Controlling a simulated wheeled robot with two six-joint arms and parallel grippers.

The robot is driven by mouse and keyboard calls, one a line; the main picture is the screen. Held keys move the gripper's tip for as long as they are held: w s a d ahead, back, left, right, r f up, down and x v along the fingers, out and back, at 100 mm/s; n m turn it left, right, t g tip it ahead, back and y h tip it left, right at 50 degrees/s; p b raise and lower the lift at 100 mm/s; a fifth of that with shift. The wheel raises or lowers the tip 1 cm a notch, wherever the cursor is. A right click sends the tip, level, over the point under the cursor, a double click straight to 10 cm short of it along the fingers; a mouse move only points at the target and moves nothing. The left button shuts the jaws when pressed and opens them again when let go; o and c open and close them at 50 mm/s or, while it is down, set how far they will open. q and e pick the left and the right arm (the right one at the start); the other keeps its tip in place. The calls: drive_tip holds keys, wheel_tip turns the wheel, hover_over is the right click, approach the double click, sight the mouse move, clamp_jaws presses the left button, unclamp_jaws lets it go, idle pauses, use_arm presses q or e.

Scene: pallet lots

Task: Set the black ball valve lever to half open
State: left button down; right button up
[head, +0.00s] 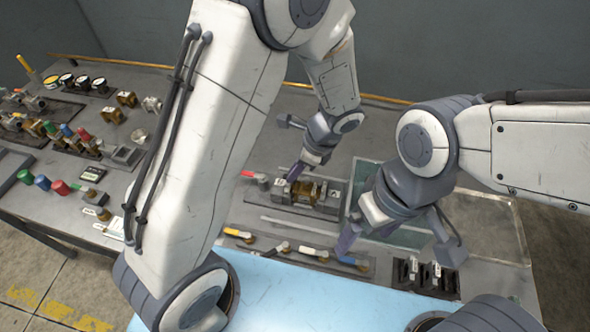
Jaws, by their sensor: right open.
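A brass valve body (305,191) sits in a grey fixture in the middle of the table. A red-tipped handle (249,175) lies just left of it. In front is a row of small levers: a yellow one (236,233), a pale one (312,251) and a blue one (352,262). I cannot clearly pick out a black lever; my arms cover part of the table. My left gripper (291,148) is open, behind and above the brass valve. My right gripper (401,246) is open and empty, with one finger close above the blue lever.
Several valves, coloured knobs and gauges (83,82) fill the table's left side. A black stand (422,275) with white-marked slots stands at the front right. A glass-like panel (410,232) lies behind my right gripper. A light blue surface (290,302) in front is clear.

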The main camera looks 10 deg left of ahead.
use_arm(q)
drive_tip(key=shift+s+n+g+p, duration=0.2)
drive_tip(key=shift+n+g+p, duration=0.15)
drive_tip(key=shift+n, duration=0.45)
drive_tip(key=shift+s+r+n+g+p, duration=0.15)
drive_tip(key=shift+s+n+g+p, duration=0.15)
drive_tip(key=shift+n+p, duration=0.5)
drive_tip(key=n, duration=0.1)
drive_tip(key=n+g, duration=0.1)
drive_tip(key=n, duration=0.1)
drive_tip(key=shift+s+d+n+h+p, duration=0.2)
drive_tip(key=shift+s+n+h+p, duration=0.1)
drive_tip(key=shift+p, duration=0.1)
drive_tip(key=shift+s+d+n+g+h, duration=0.2)
drive_tip(key=shift+n+g+h, duration=0.15)
drive_tip(key=shift+n, duration=0.65)
drive_tip(key=shift+p, duration=0.3)
drive_tip(key=c, duration=0.8)
unclamp_jaws()
drive_tip(key=shift+c, duration=0.2)
drive_tip(key=b+v, duration=0.1)
drive_tip(key=v, duration=0.9)
drive_tip(key=shift+b, duration=0.35)
